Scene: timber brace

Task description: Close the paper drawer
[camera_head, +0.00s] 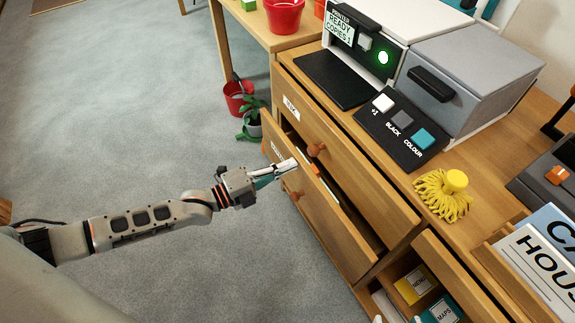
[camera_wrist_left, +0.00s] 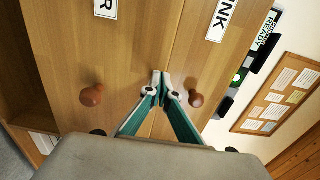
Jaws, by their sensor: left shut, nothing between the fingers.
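The paper drawer (camera_head: 325,232) is the lower drawer of the wooden desk. It stands partly pulled out, with a gap above its front showing some contents. Its front has a round brown knob and a white label, mostly hidden behind my gripper in the head view. In the left wrist view the drawer front (camera_wrist_left: 120,55) fills the left, with a label ending in R and its knob (camera_wrist_left: 92,95). My left gripper (camera_head: 293,164) is shut and empty at the drawer's top edge. Its fingertips (camera_wrist_left: 160,84) lie between the two knobs; I cannot tell whether they touch. My right gripper is not in view.
The INK drawer (camera_head: 340,165) above looks shut, with its own knob (camera_head: 317,149). A printer (camera_head: 440,75) and a yellow tufted object (camera_head: 444,194) stand on the desk. The carpet at left is clear.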

